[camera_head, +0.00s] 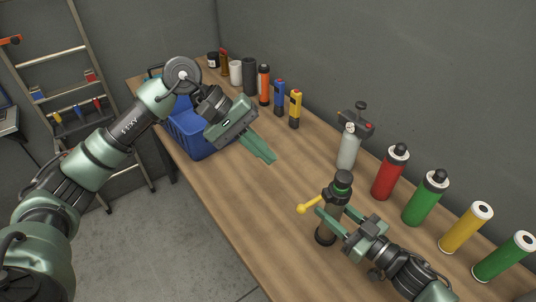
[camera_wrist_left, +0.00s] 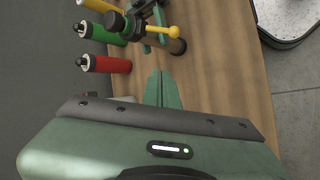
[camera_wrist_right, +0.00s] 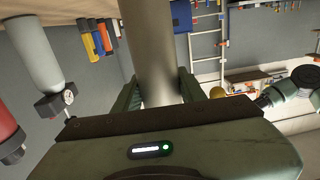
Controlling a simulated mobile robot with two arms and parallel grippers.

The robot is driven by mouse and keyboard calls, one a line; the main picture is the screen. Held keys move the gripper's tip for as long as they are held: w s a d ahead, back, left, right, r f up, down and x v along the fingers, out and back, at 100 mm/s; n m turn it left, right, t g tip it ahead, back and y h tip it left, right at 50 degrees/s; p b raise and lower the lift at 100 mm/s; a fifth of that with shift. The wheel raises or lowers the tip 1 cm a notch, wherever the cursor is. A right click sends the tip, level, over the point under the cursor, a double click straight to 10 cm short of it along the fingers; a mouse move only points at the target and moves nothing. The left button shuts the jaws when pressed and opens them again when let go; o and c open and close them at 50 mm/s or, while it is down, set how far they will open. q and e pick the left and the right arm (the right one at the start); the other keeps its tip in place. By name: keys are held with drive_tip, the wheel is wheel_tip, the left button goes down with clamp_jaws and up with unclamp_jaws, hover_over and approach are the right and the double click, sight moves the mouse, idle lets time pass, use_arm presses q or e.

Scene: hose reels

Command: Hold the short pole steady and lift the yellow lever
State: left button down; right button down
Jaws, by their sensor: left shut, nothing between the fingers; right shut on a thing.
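The short pole (camera_head: 325,234) stands upright near the table's front edge, with a dark green-banded cap on top. The yellow lever (camera_head: 308,206) sticks out from its upper part to the left; it also shows in the left wrist view (camera_wrist_left: 160,30). My right gripper (camera_head: 333,213) is shut around the pole below the cap. In the right wrist view the pole (camera_wrist_right: 150,45) runs between the fingers. My left gripper (camera_head: 267,158) is shut and empty above the table, behind and left of the lever, apart from it. Its closed fingers (camera_wrist_left: 162,78) show in the left wrist view.
Red (camera_head: 390,174), green (camera_head: 425,200) and yellow (camera_head: 466,228) cylinders line the table's back right. A pale cylinder (camera_head: 348,150) with a gauge stands behind the pole. A blue crate (camera_head: 190,135) sits at the far left. The table (camera_head: 240,205) between the grippers is clear.

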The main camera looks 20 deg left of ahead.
sight(310, 204)
use_arm(q)
drive_tip(key=shift+f, duration=0.1)
wheel_tip(310, 204, down, 8)
drive_tip(key=a+m+t+h, duration=0.1)
drive_tip(key=t+h, duration=0.1)
drive_tip(key=h, duration=0.3)
drive_tip(key=shift+s+t+h, duration=0.3)
drive_tip(key=shift+s+t, duration=0.1)
drive_tip(key=shift+s, duration=0.05)
drive_tip(key=s+d+f, duration=0.1)
drive_tip(key=d+f, duration=0.1)
drive_tip(key=d, duration=0.7)
